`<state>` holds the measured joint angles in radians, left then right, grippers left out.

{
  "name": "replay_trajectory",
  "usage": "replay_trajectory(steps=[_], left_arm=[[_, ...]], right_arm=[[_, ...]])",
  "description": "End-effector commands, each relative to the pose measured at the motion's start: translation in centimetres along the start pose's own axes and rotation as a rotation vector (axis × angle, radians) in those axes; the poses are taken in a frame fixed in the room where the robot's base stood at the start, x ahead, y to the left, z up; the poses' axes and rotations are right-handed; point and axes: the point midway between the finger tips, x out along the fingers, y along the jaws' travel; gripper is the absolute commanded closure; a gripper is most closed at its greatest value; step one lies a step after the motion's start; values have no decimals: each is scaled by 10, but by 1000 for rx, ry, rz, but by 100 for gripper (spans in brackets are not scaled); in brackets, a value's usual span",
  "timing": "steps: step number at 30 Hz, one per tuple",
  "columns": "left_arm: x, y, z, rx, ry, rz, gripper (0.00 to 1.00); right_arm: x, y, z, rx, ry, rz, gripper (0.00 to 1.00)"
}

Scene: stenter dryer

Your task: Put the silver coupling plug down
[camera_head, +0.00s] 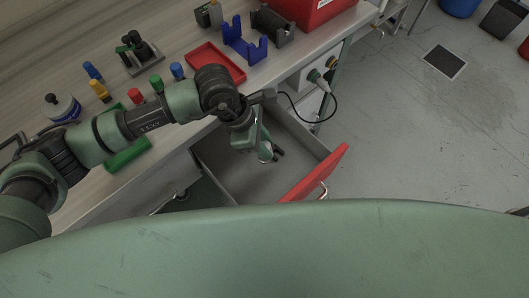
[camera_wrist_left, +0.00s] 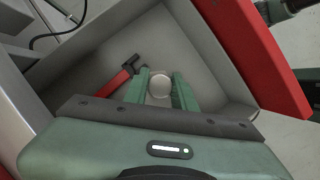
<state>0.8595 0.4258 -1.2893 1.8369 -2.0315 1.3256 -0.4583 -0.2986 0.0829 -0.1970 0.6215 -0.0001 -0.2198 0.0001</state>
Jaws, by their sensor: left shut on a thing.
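The silver coupling plug (camera_wrist_left: 160,87) shows in the left wrist view as a round, pale metal end between two green fingers. My left gripper (camera_wrist_left: 160,92) is shut on it. In the head view, my left gripper (camera_head: 266,154) points down into the open drawer (camera_head: 232,170) of the workbench. The plug is mostly hidden by the fingers there. I cannot tell whether the plug touches the drawer floor. My right gripper is not in view.
A red-handled tool with a dark head (camera_wrist_left: 118,82) lies in the drawer beside the gripper. The red drawer front (camera_head: 316,173) stands pulled out. On the bench are a red tray (camera_head: 214,62), a blue holder (camera_head: 244,42) and several coloured-capped items. Much drawer floor is bare.

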Motion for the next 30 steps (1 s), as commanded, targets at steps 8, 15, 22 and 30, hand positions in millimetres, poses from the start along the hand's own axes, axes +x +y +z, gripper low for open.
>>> replay_trajectory(steps=[8,15,22,30], left_arm=[[28,0,-12,0,0,0,100],[59,0,-24,0,0,-1,100],[64,0,-26,2,-1,1,100],[65,0,-27,2,0,1,55]], right_arm=[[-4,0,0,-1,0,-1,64],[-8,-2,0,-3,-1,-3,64],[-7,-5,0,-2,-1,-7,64],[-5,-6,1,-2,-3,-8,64]])
